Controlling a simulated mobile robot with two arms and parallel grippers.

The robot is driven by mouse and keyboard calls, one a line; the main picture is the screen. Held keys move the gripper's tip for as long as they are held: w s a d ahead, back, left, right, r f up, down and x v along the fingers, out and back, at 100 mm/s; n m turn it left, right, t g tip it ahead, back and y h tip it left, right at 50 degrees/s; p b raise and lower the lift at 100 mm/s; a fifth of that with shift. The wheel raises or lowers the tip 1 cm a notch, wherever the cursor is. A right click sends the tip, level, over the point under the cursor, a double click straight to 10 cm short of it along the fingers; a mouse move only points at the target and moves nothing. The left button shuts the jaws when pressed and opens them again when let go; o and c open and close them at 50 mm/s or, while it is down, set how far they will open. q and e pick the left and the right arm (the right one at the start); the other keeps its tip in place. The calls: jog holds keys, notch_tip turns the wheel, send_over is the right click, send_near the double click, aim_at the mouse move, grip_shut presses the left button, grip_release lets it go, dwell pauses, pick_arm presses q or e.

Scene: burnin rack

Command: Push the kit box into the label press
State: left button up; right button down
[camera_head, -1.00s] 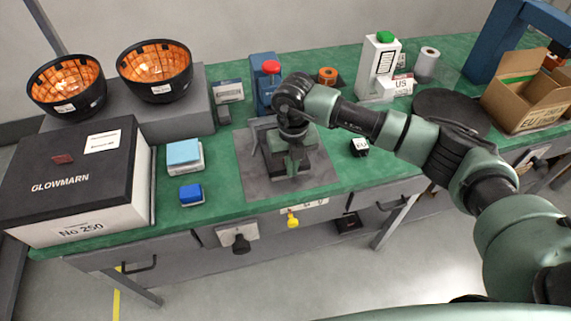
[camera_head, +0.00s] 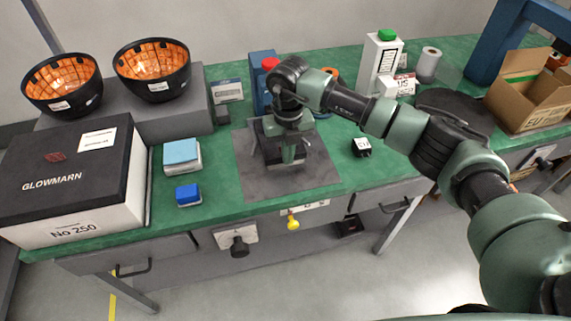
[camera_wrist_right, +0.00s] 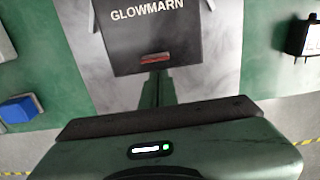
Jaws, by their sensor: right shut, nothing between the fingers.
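The kit box, dark with GLOWMARN lettering and a red mark, shows in the right wrist view (camera_wrist_right: 155,35) on a grey mat (camera_head: 308,182). In the head view my right gripper and wrist hide most of it. My right gripper (camera_head: 290,158) is shut and empty, pointing down over the mat. In the wrist view its fingertips (camera_wrist_right: 156,80) are at the box's near side; I cannot tell whether they touch. The label press (camera_head: 260,75), blue with a red knob, stands behind the mat, partly hidden by my arm. My left gripper is not in view.
A large GLOWMARN box (camera_head: 65,180) and two orange-lined bowls (camera_head: 152,70) are at left. A light-blue block (camera_head: 181,153) and blue block (camera_head: 188,194) lie left of the mat. A black EU cube (camera_head: 361,147) is right. An open carton (camera_head: 530,95) stands far right.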

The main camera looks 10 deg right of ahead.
jog(key=shift+w+f+b, duration=0.1)
jog(key=shift+w+b, duration=0.65)
jog(key=shift+w, duration=0.3)
jog(key=shift+s, duration=0.15)
jog(key=shift+s+p, duration=0.15)
jog(key=shift+p, duration=0.2)
jog(key=shift+s+p, duration=0.35)
jog(key=shift+s, duration=0.35)
notch_tip(320, 180, up, 8)
jog(key=p, duration=0.4)
jog(key=shift+p, duration=0.35)
